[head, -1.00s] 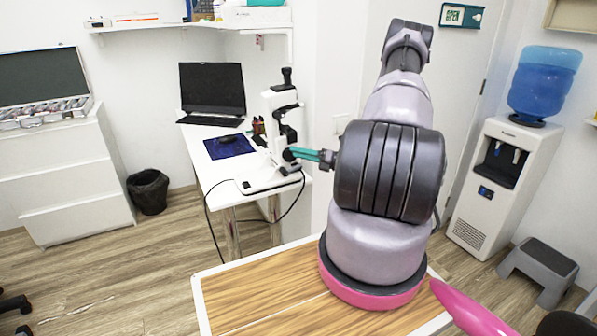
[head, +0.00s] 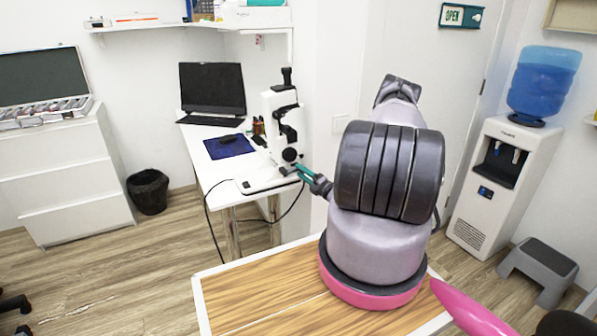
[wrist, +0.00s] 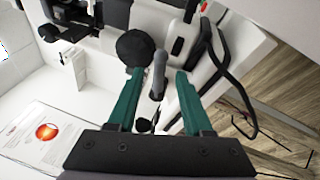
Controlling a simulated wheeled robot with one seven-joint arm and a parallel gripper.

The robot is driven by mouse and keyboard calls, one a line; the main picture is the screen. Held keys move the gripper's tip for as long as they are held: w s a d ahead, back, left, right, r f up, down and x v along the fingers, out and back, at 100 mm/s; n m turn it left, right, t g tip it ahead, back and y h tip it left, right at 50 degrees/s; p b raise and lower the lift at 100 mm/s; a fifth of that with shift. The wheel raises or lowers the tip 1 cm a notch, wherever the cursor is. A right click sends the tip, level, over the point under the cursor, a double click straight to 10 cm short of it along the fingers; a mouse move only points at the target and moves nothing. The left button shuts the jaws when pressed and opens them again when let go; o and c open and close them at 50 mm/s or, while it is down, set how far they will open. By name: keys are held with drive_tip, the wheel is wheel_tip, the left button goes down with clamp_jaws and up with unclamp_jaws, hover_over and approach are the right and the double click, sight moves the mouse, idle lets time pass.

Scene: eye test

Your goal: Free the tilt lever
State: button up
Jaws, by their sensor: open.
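A white and black eye-examination instrument (head: 283,125) stands on the white desk's near right end. In the wrist view a short grey lever (wrist: 158,72) sticks out beside a round black knob (wrist: 135,47); I take it for the tilt lever. My gripper (wrist: 158,76) has two teal fingers, open, with the lever showing in the gap between them and the knob near the left fingertip. I cannot tell whether either finger touches the lever. In the head view my gripper (head: 299,171) is at the instrument's lower right side, and the lever cannot be made out.
The white desk (head: 205,170) carries a laptop (head: 212,90) and a dark blue mat (head: 228,147). Black cables (head: 208,212) hang from its near end. A printed sheet (wrist: 40,138) shows at lower left in the wrist view. A wood-topped table (head: 260,285) stands in front.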

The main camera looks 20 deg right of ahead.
drive_tip(key=shift+x, duration=1.05)
clamp_jaws()
idle(0.7)
